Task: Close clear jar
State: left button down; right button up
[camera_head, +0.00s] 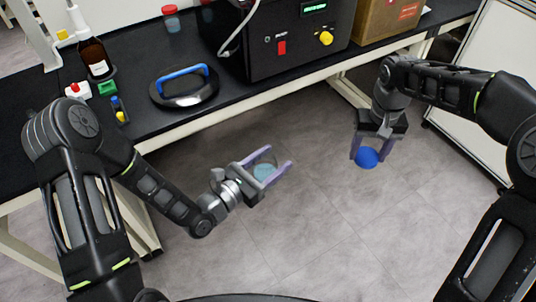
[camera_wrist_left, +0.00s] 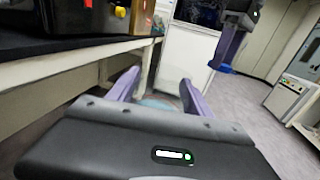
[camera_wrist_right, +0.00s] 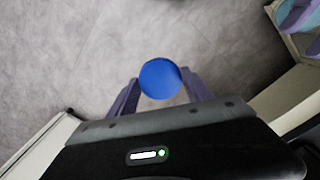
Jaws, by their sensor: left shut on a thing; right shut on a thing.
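The clear jar (camera_head: 265,171) is held between the purple fingers of my left gripper (camera_head: 272,172), out over the floor in front of the bench. In the left wrist view only a pale bluish part of the jar (camera_wrist_left: 158,103) shows beyond the gripper body. My right gripper (camera_head: 370,150) is shut on a round blue lid (camera_head: 367,158), which hangs over the floor to the right of the jar and apart from it. The lid also shows as a blue disc in the right wrist view (camera_wrist_right: 160,79). The jar's rim is too small to make out.
The black bench (camera_head: 225,97) holds a round black lid with a blue handle (camera_head: 184,86), a brown bottle (camera_head: 93,55), a red-capped jar (camera_head: 171,19) and a black machine (camera_head: 290,45). A cardboard box (camera_head: 388,20) stands right of the machine. The space between my grippers is clear.

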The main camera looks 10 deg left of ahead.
jog(key=a+r+n, duration=0.4)
jog(key=a, duration=1.2)
notch_tip(320, 180, up, 3)
jog(key=n, duration=0.2)
send_over(265, 159)
jog(key=w+d, duration=0.2)
jog(key=shift+f, duration=0.1)
jog(key=shift+s+a+r+n, duration=0.35)
jog(key=shift+s+a+r, duration=0.05)
jog(key=shift+a+r, duration=0.2)
jog(key=shift+s+a+r+n, duration=0.35)
jog(key=shift+s+a+r, duration=0.05)
jog(key=shift+a+r, duration=0.15)
jog(key=shift+s+d, duration=0.15)
jog(key=shift+d, duration=0.05)
jog(key=shift+f, duration=0.1)
jog(key=shift+f, duration=0.15)
jog(key=shift+f, duration=1.85)
